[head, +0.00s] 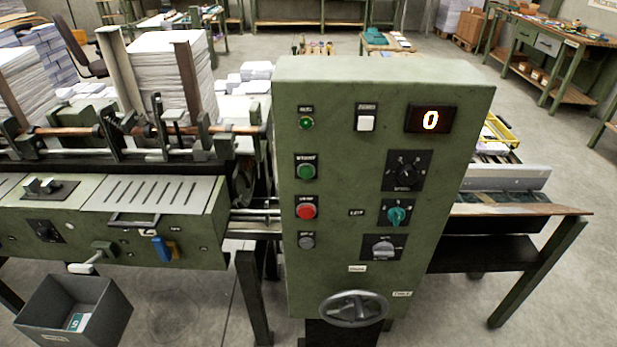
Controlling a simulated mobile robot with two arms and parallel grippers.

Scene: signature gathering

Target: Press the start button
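A green control cabinet (340,250) stands in the middle of the head view, its panel facing me. On its left column sit a small green lamp or button (306,122), a larger green button (306,172), a red button (306,211) and a grey button (306,241). A display (431,120) at the top right reads 0. Neither of my grippers is in view.
Dark rotary knobs (406,172), a teal knob (397,214) and a handwheel (353,308) are also on the cabinet. A feeder machine with paper stacks (160,80) stands at left. A grey bin (75,312) is at lower left. A side table (520,208) extends right.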

